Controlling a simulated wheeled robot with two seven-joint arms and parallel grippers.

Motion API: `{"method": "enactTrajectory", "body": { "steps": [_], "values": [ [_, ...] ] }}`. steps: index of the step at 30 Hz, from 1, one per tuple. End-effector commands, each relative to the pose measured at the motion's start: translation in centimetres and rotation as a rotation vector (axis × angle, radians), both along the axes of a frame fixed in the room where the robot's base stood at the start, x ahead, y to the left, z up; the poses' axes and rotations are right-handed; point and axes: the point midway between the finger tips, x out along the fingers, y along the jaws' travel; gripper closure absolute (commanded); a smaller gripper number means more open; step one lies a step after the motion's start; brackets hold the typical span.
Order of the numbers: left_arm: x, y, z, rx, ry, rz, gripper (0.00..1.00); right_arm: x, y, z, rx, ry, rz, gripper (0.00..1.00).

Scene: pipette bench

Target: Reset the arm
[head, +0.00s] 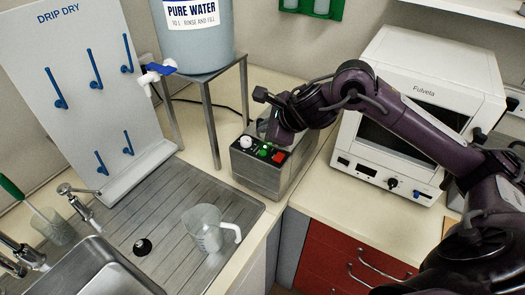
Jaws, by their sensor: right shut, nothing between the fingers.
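My right arm reaches in from the right side of the head view, past the front of the white oven. My right gripper (272,128) is shut and empty. It is above the grey metal box (262,172), near the box's top. The box has a white knob, a green button (263,152) and a red switch (279,156) on its sloping front. I cannot tell whether the fingertips touch the box. My left gripper and left arm are not in view.
A clear beaker (206,232) stands on the ribbed steel drainboard (168,210). The drip-dry rack (85,95), a water tank (198,48) on a metal stand and the white oven (420,100) stand behind. Taps and a sink (85,268) are at lower left.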

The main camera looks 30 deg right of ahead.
Motion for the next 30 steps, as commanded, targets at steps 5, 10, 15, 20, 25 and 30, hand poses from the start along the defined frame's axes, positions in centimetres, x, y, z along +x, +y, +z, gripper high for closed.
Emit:
{"method": "enactTrajectory", "body": {
  "steps": [5, 10, 15, 20, 25, 30],
  "values": [
    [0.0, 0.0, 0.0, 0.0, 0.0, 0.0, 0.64, 0.0, 0.0, 0.0, 0.0, 0.0, 0.0, 1.0],
    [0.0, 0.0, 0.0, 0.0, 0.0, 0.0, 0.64, -0.1, 0.9, -0.6, 0.043, 0.002, -0.025, 1.0],
    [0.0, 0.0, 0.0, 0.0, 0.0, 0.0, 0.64, -0.6, 6.0, -3.0, 0.365, 0.019, -0.24, 1.0],
    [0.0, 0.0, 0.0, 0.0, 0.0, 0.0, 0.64, -2.6, 10.8, -5.1, 0.878, 0.096, -0.664, 1.0],
    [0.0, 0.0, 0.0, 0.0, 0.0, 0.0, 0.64, -5.9, 12.1, -7.5, 1.408, 0.22, -1.255, 1.0],
    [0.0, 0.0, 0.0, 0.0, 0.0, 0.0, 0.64, -10.5, 10.8, -10.5, 1.824, 0.291, -1.938, 1.0]
  ]
}}
